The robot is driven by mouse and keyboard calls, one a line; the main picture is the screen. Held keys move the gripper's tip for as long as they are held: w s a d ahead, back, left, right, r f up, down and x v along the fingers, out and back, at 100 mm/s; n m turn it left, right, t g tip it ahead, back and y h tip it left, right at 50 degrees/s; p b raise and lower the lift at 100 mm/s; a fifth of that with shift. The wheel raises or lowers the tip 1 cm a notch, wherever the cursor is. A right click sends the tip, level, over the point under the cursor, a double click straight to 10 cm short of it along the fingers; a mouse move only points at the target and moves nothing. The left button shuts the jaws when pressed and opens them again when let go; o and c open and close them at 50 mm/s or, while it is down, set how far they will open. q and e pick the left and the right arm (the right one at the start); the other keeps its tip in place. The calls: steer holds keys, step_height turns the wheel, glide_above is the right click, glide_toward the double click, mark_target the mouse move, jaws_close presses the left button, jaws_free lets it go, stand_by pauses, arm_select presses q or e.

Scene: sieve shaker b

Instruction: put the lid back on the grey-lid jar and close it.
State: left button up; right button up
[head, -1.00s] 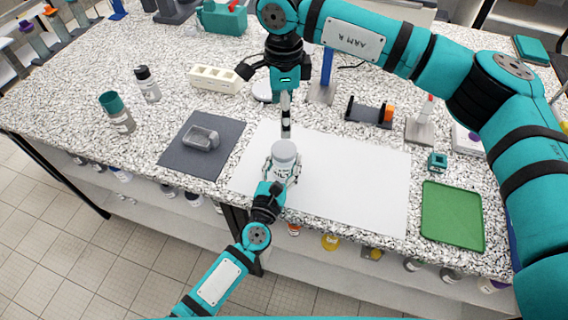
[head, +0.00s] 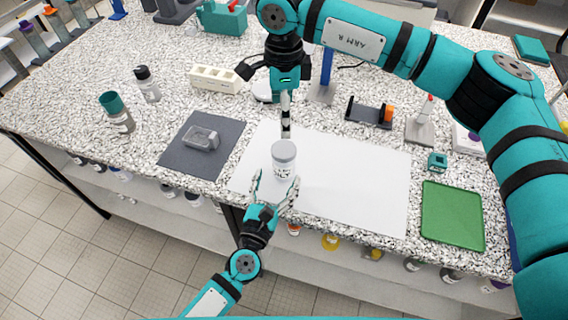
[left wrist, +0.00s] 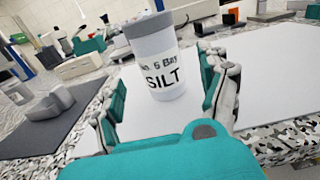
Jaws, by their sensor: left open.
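The grey-lid jar (head: 283,162) stands upright on the white mat (head: 350,180). It is a white jar with a label reading "SILT" in the left wrist view (left wrist: 162,75). Its grey lid (left wrist: 148,24) sits on top and looks level; whether it is fully tightened cannot be told. My left gripper (head: 276,184) is open and empty, just in front of the jar, with its fingers spread to either side and apart from it. My right gripper (head: 286,112) hangs above the mat behind the jar, pointing down; its fingers are seen edge-on.
A dark mat (head: 178,158) with a small grey tray (head: 201,138) lies left of the jar. A teal-capped bottle (head: 116,112) and a dark-capped bottle (head: 147,84) stand further left. A green tray (head: 452,216) lies at the right. The white mat right of the jar is clear.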

arm_select(q)
steer(key=v, duration=0.6)
stand_by(0.3)
